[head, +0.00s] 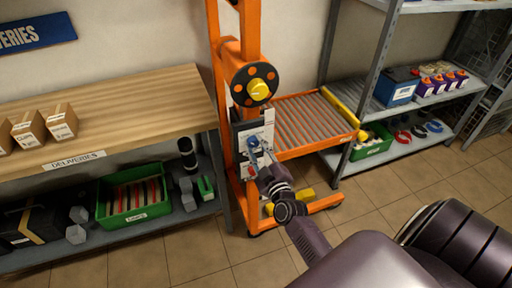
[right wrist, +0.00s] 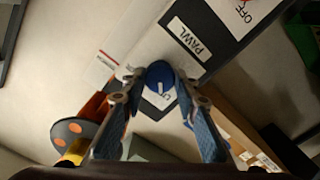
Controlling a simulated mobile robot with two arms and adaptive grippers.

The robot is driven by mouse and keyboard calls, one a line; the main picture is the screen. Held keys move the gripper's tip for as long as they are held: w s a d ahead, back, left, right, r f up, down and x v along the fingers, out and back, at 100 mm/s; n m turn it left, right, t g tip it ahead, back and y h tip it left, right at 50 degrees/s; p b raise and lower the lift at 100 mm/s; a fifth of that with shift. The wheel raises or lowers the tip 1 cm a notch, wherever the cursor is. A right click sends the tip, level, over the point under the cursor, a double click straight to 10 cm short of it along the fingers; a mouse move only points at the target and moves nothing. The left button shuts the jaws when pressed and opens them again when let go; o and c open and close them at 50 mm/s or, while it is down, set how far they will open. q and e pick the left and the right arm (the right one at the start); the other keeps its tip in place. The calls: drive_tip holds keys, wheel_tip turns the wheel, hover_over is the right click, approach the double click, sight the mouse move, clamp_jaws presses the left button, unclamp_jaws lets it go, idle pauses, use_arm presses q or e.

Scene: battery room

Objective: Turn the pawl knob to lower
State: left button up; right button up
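The blue pawl knob (head: 253,142) is on a light panel on the orange lift stand. A short light mark on the knob points toward a partly hidden white label (right wrist: 158,98), whose text I cannot read fully. My right gripper (head: 264,160) is at the panel, and in the wrist view its two blue-padded fingers (right wrist: 159,82) stand apart on either side of the knob, with narrow gaps showing. My left gripper is out of view.
The orange stand (head: 226,90) has a black disc with a yellow hub (head: 259,88) above the panel and a roller bed (head: 303,121) to the right. A wooden deliveries table (head: 120,105) is at left, metal shelves (head: 400,160) at right. The floor in front is clear.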

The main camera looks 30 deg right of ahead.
drive_tip(key=c, duration=0.3)
drive_tip(key=shift+m, duration=0.4)
drive_tip(key=m+p, duration=0.1)
drive_tip(key=m, duration=0.2)
drive_tip(key=shift+m, duration=0.4)
drive_tip(key=m, duration=0.3)
drive_tip(key=shift+m+p, duration=0.3)
drive_tip(key=shift+p, duration=0.1)
drive_tip(key=m, duration=0.4)
drive_tip(key=shift+m, duration=2.9)
